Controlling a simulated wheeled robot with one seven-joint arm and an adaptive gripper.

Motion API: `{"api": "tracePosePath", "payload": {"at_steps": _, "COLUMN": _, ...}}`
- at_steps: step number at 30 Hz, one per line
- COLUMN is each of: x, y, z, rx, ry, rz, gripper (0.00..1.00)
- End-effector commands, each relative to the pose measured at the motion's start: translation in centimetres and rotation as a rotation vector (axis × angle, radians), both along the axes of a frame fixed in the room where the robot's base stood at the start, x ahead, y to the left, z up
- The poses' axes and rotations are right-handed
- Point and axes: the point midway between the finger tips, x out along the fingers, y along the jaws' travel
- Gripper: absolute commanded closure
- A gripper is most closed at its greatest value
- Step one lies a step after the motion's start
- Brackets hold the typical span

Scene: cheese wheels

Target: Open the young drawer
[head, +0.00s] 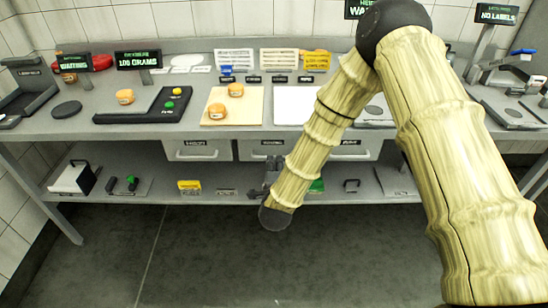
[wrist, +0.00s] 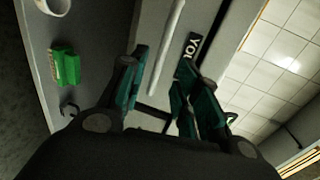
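In the wrist view, a drawer front carries a dark label (wrist: 190,48) whose visible letters read "YOU"; the rest is hidden behind a finger. A long pale bar handle (wrist: 168,42) runs along the front beside the label. My gripper (wrist: 160,100) is open, with its dark green fingers apart, one on each side of the handle's line; I cannot tell whether they touch it. In the head view, my gripper (head: 272,172) is just below the counter, by the middle drawer (head: 258,150). The drawers look shut, and their labels are too small to read.
A left drawer (head: 197,151) and a right drawer (head: 352,151) flank the middle one. The lower shelf (head: 150,170) holds a yellow block (head: 189,187) and a green block (wrist: 66,66). The counter holds cheese wheels and a wooden board (head: 217,117). The front floor is clear.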

Motion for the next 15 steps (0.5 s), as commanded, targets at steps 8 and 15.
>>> {"api": "tracePosePath", "payload": {"at_steps": 8, "x": 4.2, "y": 0.2, "z": -0.8, "rx": -0.001, "ry": 0.000, "rz": 0.003, "gripper": 0.68}}
{"api": "tracePosePath", "payload": {"at_steps": 15, "x": 6.1, "y": 0.2, "z": -1.3, "rx": -0.001, "ry": 0.001, "rz": 0.004, "gripper": 0.68}}
